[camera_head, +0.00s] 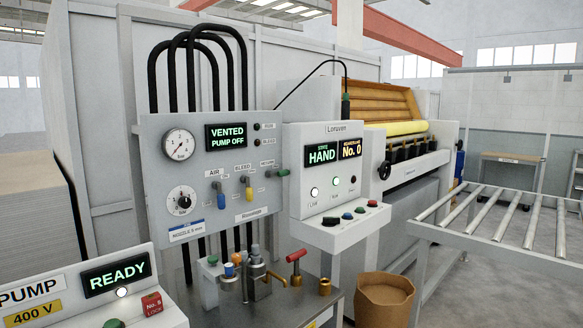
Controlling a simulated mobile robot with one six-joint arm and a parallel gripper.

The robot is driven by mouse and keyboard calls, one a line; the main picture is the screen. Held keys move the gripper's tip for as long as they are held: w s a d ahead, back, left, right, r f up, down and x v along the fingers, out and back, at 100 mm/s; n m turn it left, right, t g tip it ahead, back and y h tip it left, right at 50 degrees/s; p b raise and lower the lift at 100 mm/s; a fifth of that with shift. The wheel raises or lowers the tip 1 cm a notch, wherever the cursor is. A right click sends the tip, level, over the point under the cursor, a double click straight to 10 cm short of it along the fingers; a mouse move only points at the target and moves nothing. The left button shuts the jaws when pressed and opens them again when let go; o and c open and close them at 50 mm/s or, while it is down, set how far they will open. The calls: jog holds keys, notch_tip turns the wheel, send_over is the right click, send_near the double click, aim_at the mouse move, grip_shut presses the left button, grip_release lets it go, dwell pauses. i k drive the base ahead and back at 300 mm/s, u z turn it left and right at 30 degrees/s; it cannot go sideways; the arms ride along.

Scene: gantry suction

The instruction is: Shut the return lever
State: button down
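The return lever (278,173) is on the grey upright panel (160,205), under the right-hand label of a row that seems to read AIR, BLEED, RETURN. Its green handle lies roughly level, pointing right. To its left, the yellow bleed lever (248,190) and the blue air lever (220,197) hang downward. The panel's display (226,136) reads VENTED, PUMP OFF. My gripper is not in view, and nothing covers the return lever.
Black hoses (152,80) arch behind the panel. A control box (310,205) reading HAND stands close to its right. Below are a bench with fittings and a red-handled valve (296,258). A READY console (118,275) is at front left, a brown bin (384,297) at lower right.

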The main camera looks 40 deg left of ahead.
aim_at(285, 172)
jog(key=i, duration=0.95)
jog(key=z, duration=0.5)
jog(key=k, duration=0.2)
jog(key=u, duration=3.3)
jog(key=i, duration=0.25)
jog(key=u, duration=0.05)
